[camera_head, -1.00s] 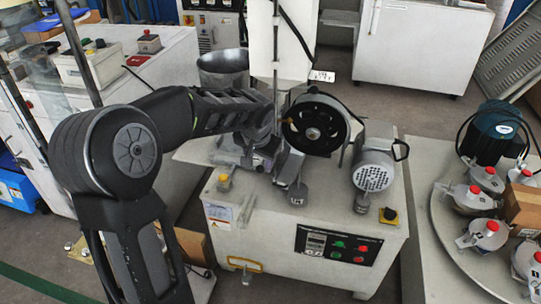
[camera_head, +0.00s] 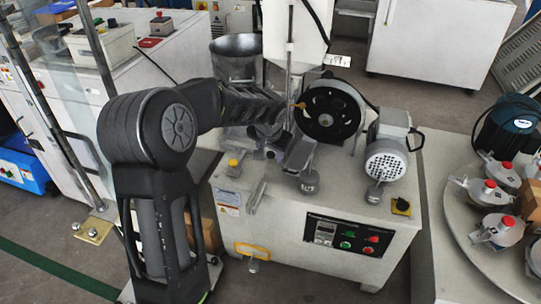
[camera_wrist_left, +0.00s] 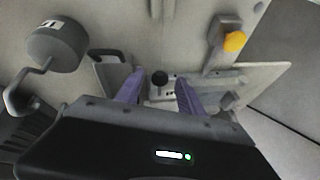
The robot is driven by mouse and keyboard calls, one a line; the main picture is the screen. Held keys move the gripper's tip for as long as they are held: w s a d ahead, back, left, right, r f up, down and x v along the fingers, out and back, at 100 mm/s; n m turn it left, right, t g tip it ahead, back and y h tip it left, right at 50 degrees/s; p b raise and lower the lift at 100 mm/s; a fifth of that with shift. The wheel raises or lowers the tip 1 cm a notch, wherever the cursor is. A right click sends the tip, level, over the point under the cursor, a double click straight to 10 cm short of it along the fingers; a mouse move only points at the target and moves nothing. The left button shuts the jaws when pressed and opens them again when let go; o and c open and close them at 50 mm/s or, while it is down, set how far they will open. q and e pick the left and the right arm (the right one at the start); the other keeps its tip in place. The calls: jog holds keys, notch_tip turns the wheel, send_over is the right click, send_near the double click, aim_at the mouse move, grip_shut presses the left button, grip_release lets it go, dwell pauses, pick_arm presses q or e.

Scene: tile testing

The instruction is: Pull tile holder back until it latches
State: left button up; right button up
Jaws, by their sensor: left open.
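The abrasion machine (camera_head: 262,215) stands in the middle of the head view, with a dark wheel (camera_head: 330,113) on top. The tile holder area is beside the wheel, partly hidden by my left gripper (camera_head: 272,138); I cannot make out the holder's full outline. In the left wrist view, my left gripper (camera_wrist_left: 160,90) is open, its two purple-grey fingers apart. My right gripper is out of view.
A yellow knob (camera_wrist_left: 234,41) is right of the fingers in the wrist view. A metal hopper (camera_head: 236,55) stands behind my arm.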

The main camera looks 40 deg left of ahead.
pick_arm(q)
jog(key=shift+w+a+f, duration=0.1)
jog(key=shift+w+f, duration=0.05)
jog(key=shift+f, duration=0.1)
grip_shut()
dwell(0.4)
dwell(0.9)
